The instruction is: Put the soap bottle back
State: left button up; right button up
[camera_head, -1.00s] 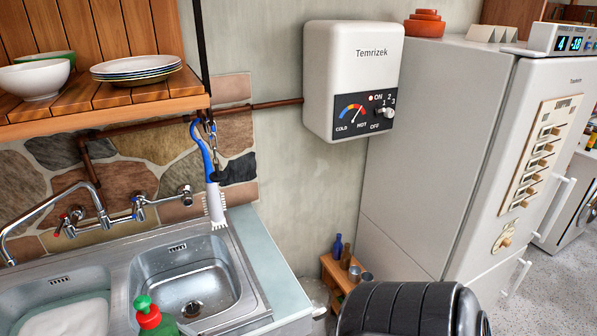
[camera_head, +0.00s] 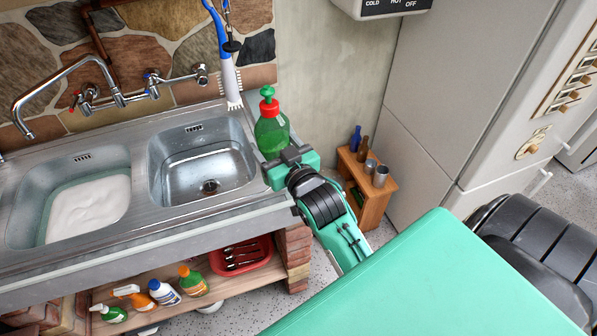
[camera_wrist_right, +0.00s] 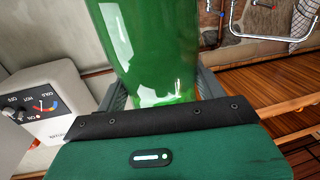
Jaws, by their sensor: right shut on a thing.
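The soap bottle (camera_head: 272,130) has a green see-through body, a red collar and a green pump top. It is upright at the right end of the sink unit, beside the right basin. My right gripper (camera_head: 288,160) reaches it from the front and is shut on its body. In the right wrist view the green bottle (camera_wrist_right: 155,50) fills the space between the fingers. Its base is partly hidden by the gripper, so I cannot tell whether it touches the counter. My left gripper is out of view.
The steel sink (camera_head: 150,215) has two basins, with foamy water in the left one. A brush (camera_head: 229,75) hangs close behind the bottle. Spray bottles (camera_head: 137,297) and a red tray (camera_head: 240,257) sit on the shelf below. A small wooden stand (camera_head: 370,195) is at the right.

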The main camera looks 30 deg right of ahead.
jog(key=w+d+r+h+b, duration=0.1)
jog(key=w+d+r+b, duration=0.1)
jog(key=w+d+r, duration=0.2)
jog(key=shift+d+r+m+b, duration=0.35)
jog(key=shift+r+m, duration=0.05)
jog(key=shift+r, duration=0.05)
jog(key=shift+m+h, duration=0.7)
jog(key=shift+h, duration=0.2)
jog(key=d+r, duration=0.1)
jog(key=r, duration=0.1)
jog(key=w+d+r+b, duration=0.1)
jog(key=d+r, duration=0.1)
jog(key=d+r+b, duration=0.1)
jog(key=shift+w+d+r, duration=0.4)
notch_tip(320, 180, down, 20)
jog(key=shift+r, duration=0.15)
jog(key=o, duration=1.3)
jog(key=shift+o, duration=0.2)
